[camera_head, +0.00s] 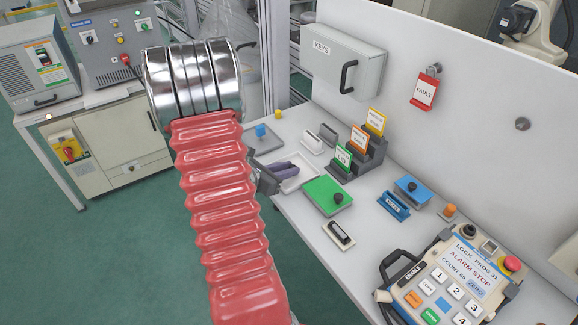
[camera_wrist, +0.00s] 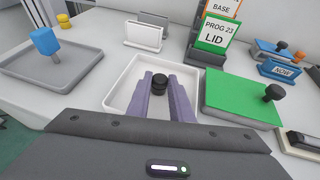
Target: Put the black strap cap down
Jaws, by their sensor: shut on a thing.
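The black strap cap (camera_wrist: 159,84) is a small, dark, ridged round piece. My gripper (camera_wrist: 160,88) is shut on it, with the cap between the tips of its two purple fingers. The fingers reach over a shallow white tray (camera_wrist: 115,92), and the cap shows against the tray's inside. I cannot tell whether the cap touches the tray floor. In the head view my gripper (camera_head: 284,172) is at the white tray (camera_head: 314,160), partly behind my red-sleeved arm, and the cap is not discernible there.
A green plate (camera_head: 322,195) with a black knob lies right of the tray. A grey tray (camera_head: 262,146) with a blue block (camera_head: 261,131) lies to its left. A card stand (camera_head: 368,157) stands behind. A blue plate (camera_head: 408,188) and a control pendant (camera_head: 455,285) are further right.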

